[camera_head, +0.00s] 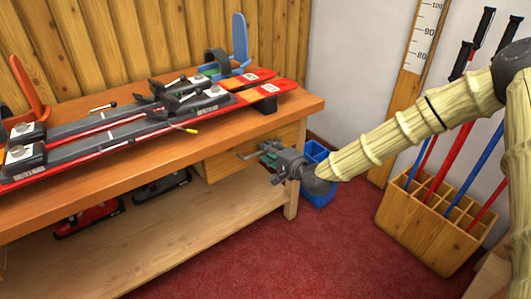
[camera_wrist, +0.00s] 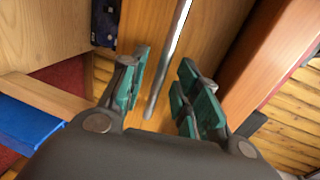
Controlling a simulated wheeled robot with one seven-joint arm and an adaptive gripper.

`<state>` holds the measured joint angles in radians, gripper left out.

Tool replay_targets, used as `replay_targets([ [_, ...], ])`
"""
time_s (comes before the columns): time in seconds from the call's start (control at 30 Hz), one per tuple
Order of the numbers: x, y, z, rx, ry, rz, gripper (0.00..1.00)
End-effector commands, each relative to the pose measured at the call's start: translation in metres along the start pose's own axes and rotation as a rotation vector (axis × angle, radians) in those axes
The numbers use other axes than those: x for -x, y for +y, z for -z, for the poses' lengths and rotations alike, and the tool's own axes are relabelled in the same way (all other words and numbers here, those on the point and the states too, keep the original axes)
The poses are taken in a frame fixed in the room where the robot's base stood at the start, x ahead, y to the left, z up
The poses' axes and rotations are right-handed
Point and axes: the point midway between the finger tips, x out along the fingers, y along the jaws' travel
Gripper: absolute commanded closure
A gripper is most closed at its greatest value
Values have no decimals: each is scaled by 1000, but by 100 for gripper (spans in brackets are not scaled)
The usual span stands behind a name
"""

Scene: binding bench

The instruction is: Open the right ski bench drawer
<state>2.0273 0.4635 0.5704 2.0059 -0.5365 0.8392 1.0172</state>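The drawer (camera_head: 225,164) sits under the right end of the wooden bench top (camera_head: 130,165). Its wooden front (camera_wrist: 215,40) fills the upper middle of the wrist view. A straight metal bar handle (camera_wrist: 170,60) runs across that front. My gripper (camera_head: 268,153) is at the drawer front in the head view and hides part of it. In the wrist view my gripper (camera_wrist: 165,98) is open, with its green-padded fingers apart and the lower end of the bar showing between them. I cannot tell whether the pads touch the bar. The drawer looks shut or nearly so.
Red and grey skis (camera_head: 140,120) with bindings lie on the bench top. A blue bin (camera_head: 318,190) stands on the red carpet behind my gripper. A wooden pole rack (camera_head: 425,235) with ski poles stands at the right. The carpet (camera_head: 320,255) before the bench is clear.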

Motion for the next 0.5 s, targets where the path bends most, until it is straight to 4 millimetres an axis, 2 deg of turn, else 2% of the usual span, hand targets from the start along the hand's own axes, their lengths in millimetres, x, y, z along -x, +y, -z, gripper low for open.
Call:
replay_targets([
  [0.2,-18,0,0,1,0,0,68],
  [0.5,-21,0,0,0,0,0,68],
])
